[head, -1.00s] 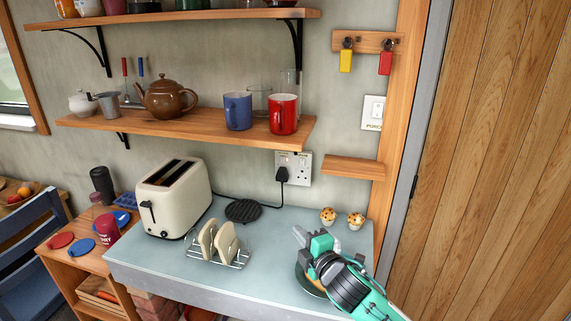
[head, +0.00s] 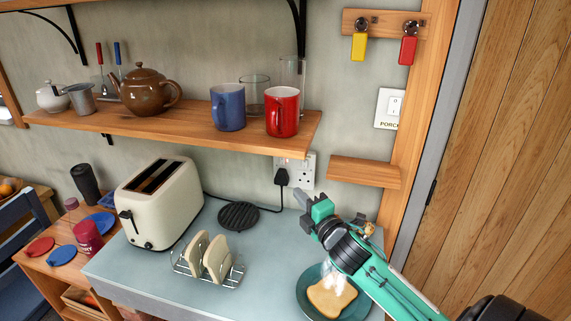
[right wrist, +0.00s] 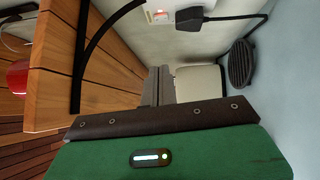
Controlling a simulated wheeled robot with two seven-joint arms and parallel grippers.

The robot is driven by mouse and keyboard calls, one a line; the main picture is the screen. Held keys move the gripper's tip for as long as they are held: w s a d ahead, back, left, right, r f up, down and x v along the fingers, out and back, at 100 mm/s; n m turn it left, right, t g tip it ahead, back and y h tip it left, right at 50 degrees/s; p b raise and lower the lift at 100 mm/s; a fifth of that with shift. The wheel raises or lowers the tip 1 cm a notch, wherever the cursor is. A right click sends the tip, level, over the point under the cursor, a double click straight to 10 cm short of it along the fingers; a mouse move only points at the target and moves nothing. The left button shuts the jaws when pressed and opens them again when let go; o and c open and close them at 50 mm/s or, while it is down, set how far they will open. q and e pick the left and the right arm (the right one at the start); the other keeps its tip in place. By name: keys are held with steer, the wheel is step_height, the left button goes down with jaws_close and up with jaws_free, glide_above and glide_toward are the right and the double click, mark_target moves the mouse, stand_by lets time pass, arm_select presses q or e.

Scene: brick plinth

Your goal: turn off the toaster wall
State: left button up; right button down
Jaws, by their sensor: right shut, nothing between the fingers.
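The white double wall socket (head: 298,170) is on the wall under the lower shelf. A black plug (head: 281,178) fills its left side, and a cord runs to the cream toaster (head: 160,205). In the right wrist view part of the socket (right wrist: 160,16) shows with a red mark, beside the black plug (right wrist: 188,20). I cannot tell the switch position. My right gripper (head: 303,201) is shut and empty, in front of and below the socket, apart from it. Its fingers (right wrist: 158,85) also show in the right wrist view. My left gripper is out of view.
The shelf (head: 180,128) with a red mug (head: 282,111) and blue mug (head: 228,107) overhangs the socket. A small wooden ledge (head: 364,171) is to the right. On the counter are a toast rack (head: 208,265), a black trivet (head: 238,215) and a plate (head: 304,300) with toast.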

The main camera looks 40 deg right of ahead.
steer(key=shift+w, duration=0.65)
steer(key=p, duration=0.4)
glide_toward(282, 161)
steer(key=w+a+r, duration=0.1)
steer(key=w+a, duration=0.2)
steer(key=w, duration=0.1)
steer(key=shift+w+d+p, duration=0.45)
steer(key=shift+w+d, duration=0.8)
steer(key=shift+d, duration=0.05)
steer(key=shift+r, duration=0.1)
steer(key=shift+w+d+r+m+g+p, duration=0.1)
steer(key=shift+d+r+m+g+p, duration=0.15)
steer(key=shift+p, duration=0.7)
